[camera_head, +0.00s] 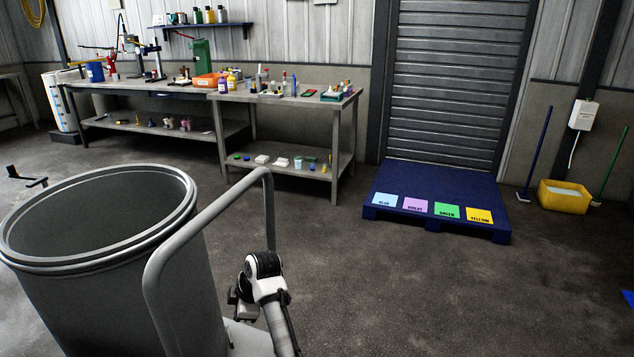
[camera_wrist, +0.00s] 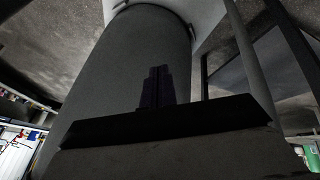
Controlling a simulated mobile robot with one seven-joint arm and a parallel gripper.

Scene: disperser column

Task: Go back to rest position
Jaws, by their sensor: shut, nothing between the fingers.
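My gripper (camera_wrist: 158,86) shows in the wrist view as two dark fingers pressed together, with nothing between them. A large grey cylindrical wall (camera_wrist: 115,75) stands behind the fingers and fills much of that view. I cannot tell whether the fingers touch it. In the head view my white and black arm is folded low at the bottom centre, beside a bent grey rail (camera_head: 206,222). The fingers cannot be made out there.
A wide open grey drum (camera_head: 110,290) stands at the front left. A workbench (camera_head: 338,104) with bottles and tools is at the back. A blue pallet (camera_head: 400,177) with coloured labels lies before the shutter. A yellow bucket (camera_head: 563,200) stands right. The centre-right floor is clear.

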